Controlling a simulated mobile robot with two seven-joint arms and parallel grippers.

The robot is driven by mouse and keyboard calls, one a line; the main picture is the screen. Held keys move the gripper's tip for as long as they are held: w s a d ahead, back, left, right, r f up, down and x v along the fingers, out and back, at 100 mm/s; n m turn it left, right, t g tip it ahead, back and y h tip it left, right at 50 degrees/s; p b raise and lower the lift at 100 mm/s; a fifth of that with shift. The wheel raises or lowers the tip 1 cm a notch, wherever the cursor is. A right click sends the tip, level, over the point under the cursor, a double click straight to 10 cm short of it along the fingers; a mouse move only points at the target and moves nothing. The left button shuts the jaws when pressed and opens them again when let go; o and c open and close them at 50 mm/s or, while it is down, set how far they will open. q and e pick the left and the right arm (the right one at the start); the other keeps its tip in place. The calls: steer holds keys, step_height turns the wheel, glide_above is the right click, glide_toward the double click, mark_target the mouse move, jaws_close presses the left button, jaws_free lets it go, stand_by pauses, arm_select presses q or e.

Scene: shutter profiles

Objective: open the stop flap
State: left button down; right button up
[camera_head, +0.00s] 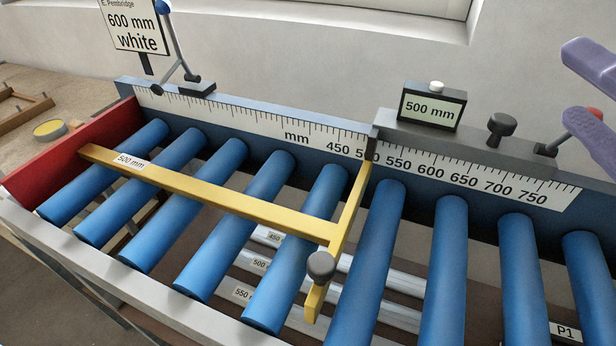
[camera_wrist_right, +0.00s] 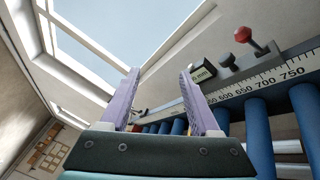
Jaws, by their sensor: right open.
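A yellow bar (camera_head: 340,235) with a dark round knob crosses the blue rollers at about the 500 mark, its far end at the grey stop block (camera_head: 430,132); I take it to be the stop flap. A long yellow strip (camera_head: 215,194) labelled 500 mm lies across the rollers from the red end plate to this bar, touching it. My right gripper (camera_head: 588,98), with purple fingers, is at the right edge, near a red-knobbed lever. In the right wrist view my right gripper (camera_wrist_right: 160,75) is open and empty. My left gripper is not in view.
A red-knobbed lever (camera_wrist_right: 243,35) and a black knob (camera_head: 502,127) stand on the stop block, beside a 500 mm display (camera_head: 432,107). A blue-knobbed lever (camera_head: 174,45) stands at the left. The red end plate (camera_head: 70,150) closes the left end. The rollers on the right are clear.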

steer(key=s+a+f+n+g+y+b, duration=0.25)
steer(key=a+f+n+y+b, duration=0.4)
steer(key=f+n, duration=0.4)
steer(key=n+g+y+b, duration=0.3)
steer(key=n+g+y, duration=0.1)
steer(key=n, duration=0.4)
glide_toward(332, 272)
steer(key=x, duration=0.4)
steer(key=shift+w+r, duration=0.15)
steer(key=shift+w, duration=0.15)
steer(key=shift+a+n, duration=0.2)
steer(key=shift+n, duration=0.15)
arm_select(q)
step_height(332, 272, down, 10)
steer(key=p, duration=0.3)
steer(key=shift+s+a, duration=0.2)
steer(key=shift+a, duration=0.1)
arm_select(e)
steer(key=x, duration=0.9)
steer(key=shift+a, duration=0.35)
